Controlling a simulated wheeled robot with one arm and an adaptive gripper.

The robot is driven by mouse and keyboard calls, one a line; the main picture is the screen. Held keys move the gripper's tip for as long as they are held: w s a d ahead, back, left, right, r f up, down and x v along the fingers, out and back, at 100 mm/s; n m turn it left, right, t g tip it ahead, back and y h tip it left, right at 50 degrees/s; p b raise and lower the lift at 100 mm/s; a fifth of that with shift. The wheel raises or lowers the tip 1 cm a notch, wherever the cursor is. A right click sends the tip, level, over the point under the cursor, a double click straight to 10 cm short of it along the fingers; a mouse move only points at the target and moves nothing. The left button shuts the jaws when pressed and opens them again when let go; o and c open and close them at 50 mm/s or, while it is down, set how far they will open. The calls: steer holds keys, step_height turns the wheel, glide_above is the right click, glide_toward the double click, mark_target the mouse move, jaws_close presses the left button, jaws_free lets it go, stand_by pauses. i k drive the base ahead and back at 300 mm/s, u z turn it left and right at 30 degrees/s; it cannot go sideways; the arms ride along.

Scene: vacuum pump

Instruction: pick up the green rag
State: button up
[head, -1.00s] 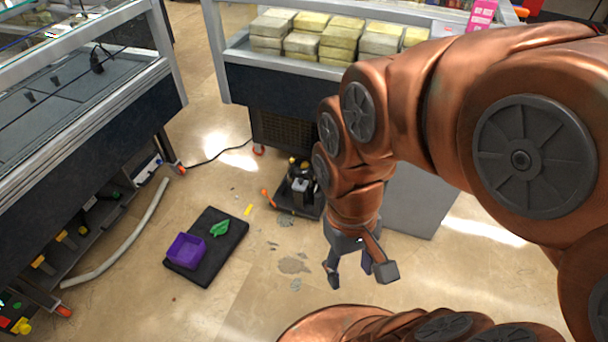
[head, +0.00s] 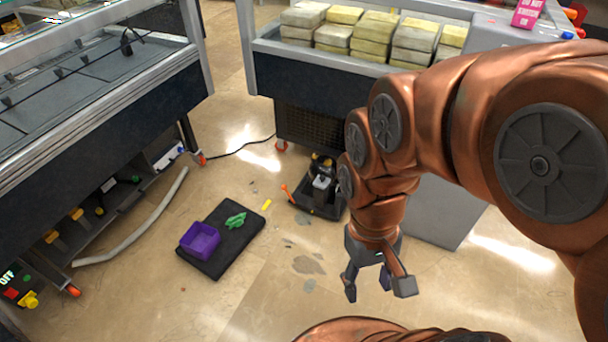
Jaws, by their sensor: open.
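The green rag (head: 235,220) lies crumpled on a black mat (head: 219,258) on the floor, left of centre in the head view. A purple open box (head: 199,240) sits on the same mat, just left of the rag and a little nearer. My gripper (head: 376,291) hangs to the right of the mat, well apart from the rag, with its fingers spread and pointing down. Nothing shows between the fingers.
A vacuum pump (head: 321,187) in a black tray stands behind the mat, with an orange handle (head: 288,194) beside it. A grey hose (head: 138,231) lies at left. Display cases stand left and behind. Stains and a yellow strip (head: 267,204) mark the floor; floor between mat and gripper is clear.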

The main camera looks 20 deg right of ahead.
mark_target(237, 222)
steer(key=u, duration=1.5)
steer(key=i, duration=1.4)
steer(key=z, duration=0.5)
